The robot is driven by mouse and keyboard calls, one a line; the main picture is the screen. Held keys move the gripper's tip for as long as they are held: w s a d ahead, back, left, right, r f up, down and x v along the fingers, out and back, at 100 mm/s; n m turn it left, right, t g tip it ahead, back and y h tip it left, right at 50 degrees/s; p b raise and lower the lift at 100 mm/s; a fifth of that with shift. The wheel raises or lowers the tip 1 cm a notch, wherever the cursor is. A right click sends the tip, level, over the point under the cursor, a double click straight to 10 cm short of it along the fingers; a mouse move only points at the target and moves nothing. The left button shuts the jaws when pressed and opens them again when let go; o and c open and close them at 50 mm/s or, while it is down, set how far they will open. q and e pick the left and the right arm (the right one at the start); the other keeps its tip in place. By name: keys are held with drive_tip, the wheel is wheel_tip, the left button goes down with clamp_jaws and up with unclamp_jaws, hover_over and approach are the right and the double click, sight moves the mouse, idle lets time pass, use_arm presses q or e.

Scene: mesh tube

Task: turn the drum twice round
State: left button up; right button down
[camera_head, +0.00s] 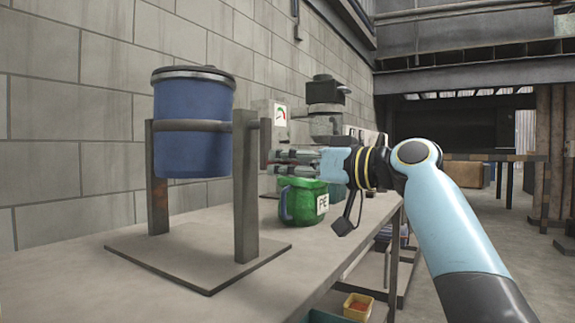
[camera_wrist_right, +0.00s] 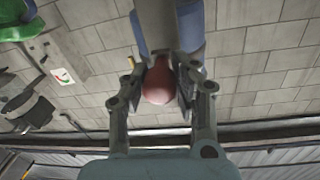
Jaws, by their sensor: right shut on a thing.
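The blue drum (camera_head: 193,122) with a grey lid hangs upright in a brown metal stand (camera_head: 245,190) on the bench, a band around its middle. My right gripper (camera_head: 272,156) is at the right side of the stand, its fingers pointing left. In the right wrist view, its two fingers (camera_wrist_right: 160,88) are shut on a reddish rounded knob (camera_wrist_right: 158,82) in front of the stand's post (camera_wrist_right: 158,25). Part of the blue drum (camera_wrist_right: 190,28) shows behind that post. The knob is mostly hidden by the fingers in the head view. My left gripper is not in view.
A dial gauge (camera_head: 279,115) and a dark machine (camera_head: 326,95) stand farther back. A yellow bin (camera_head: 357,306) sits below the bench's right edge.

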drive_tip(key=shift+s+r+p, duration=0.1)
drive_tip(key=shift+p, duration=0.35)
drive_tip(key=shift+s+a+r+m+p, duration=0.1)
drive_tip(key=shift+s+a+m+p, duration=0.05)
drive_tip(key=shift+m+p, duration=0.3)
drive_tip(key=shift+s+a+r+m+p, duration=0.25)
drive_tip(key=shift+m+p, duration=0.3)
drive_tip(key=shift+p, duration=0.5)
use_arm(q)
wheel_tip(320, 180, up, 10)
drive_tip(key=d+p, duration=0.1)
drive_tip(key=p, duration=0.6)
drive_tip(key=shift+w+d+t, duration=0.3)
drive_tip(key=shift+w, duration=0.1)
use_arm(e)
drive_tip(key=shift+s+a+r+m+g, duration=0.1)
drive_tip(key=shift+s+a+m, duration=0.25)
drive_tip(key=shift+m, duration=0.45)
drive_tip(key=shift+s+a+r+m+g, duration=0.15)
drive_tip(key=shift+s+m, duration=0.25)
drive_tip(key=shift+m, duration=0.4)
drive_tip(key=shift+s+a+r+m+g, duration=0.1)
drive_tip(key=shift+s+a+m, duration=0.25)
drive_tip(key=shift+m, duration=0.45)
drive_tip(key=c, duration=1)
unclamp_jaws()
drive_tip(key=shift+s, duration=0.1)
